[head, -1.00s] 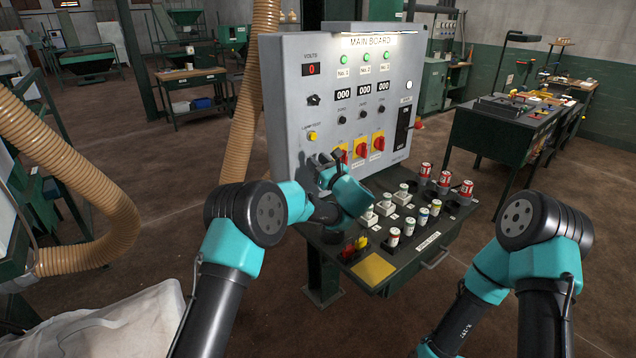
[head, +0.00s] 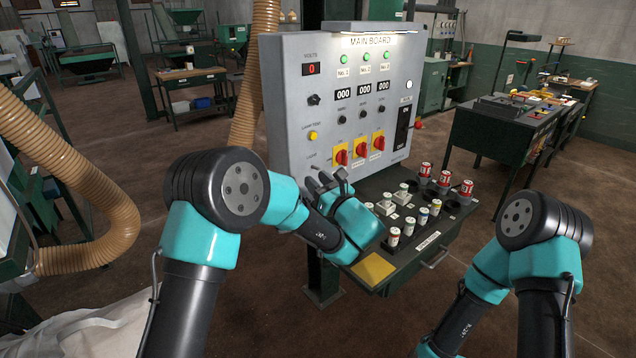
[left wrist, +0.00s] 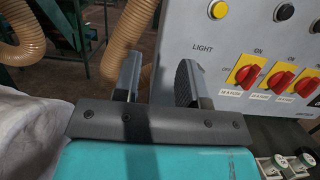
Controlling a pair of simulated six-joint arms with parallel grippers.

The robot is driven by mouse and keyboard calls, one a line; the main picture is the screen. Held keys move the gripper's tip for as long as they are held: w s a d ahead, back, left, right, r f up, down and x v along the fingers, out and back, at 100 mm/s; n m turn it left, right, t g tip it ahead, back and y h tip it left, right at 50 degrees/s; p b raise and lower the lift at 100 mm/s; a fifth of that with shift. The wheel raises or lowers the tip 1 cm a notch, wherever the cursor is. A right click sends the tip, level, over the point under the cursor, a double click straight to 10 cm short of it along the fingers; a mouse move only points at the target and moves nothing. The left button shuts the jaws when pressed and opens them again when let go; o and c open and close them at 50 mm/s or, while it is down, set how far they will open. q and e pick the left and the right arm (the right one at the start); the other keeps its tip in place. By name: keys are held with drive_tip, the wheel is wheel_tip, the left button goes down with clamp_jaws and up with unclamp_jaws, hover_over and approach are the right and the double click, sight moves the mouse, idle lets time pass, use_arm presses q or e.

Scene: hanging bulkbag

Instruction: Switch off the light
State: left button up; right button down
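The grey main board (head: 290,110) stands ahead, with a lit lamp strip (head: 378,33) at its top. A "LIGHT" label (left wrist: 203,48) sits left of a row of three red rotary switches on yellow plates. The first red switch (head: 341,155) is closest to that label; it also shows in the left wrist view (left wrist: 248,75). Its handle looks roughly upright in the head view. My left gripper (head: 328,183) is just below and left of that switch, apart from it. In the left wrist view its two fingers (left wrist: 158,82) are spread with nothing between them. My right gripper is out of view.
A desk shelf (head: 372,268) below the board carries several fuses and sockets (head: 422,215). A yellow lamp-test button (head: 313,135) is above the label. A tan hose (head: 75,165) and white bag (head: 85,330) are at left.

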sight(318, 168)
use_arm(q)
drive_tip(key=shift+s, duration=0.2)
drive_tip(key=shift+d, duration=0.1)
drive_tip(key=w+d+f+g+h, duration=0.2)
drive_tip(key=d+f, duration=0.3)
drive_tip(key=d, duration=0.5)
drive_tip(key=shift+w+d, duration=0.3)
drive_tip(key=shift+w, duration=0.2)
drive_tip(key=x, duration=1.7)
drive_tip(key=shift+w+a, duration=0.15)
drive_tip(key=shift+c, duration=0.4)
clamp_jaws()
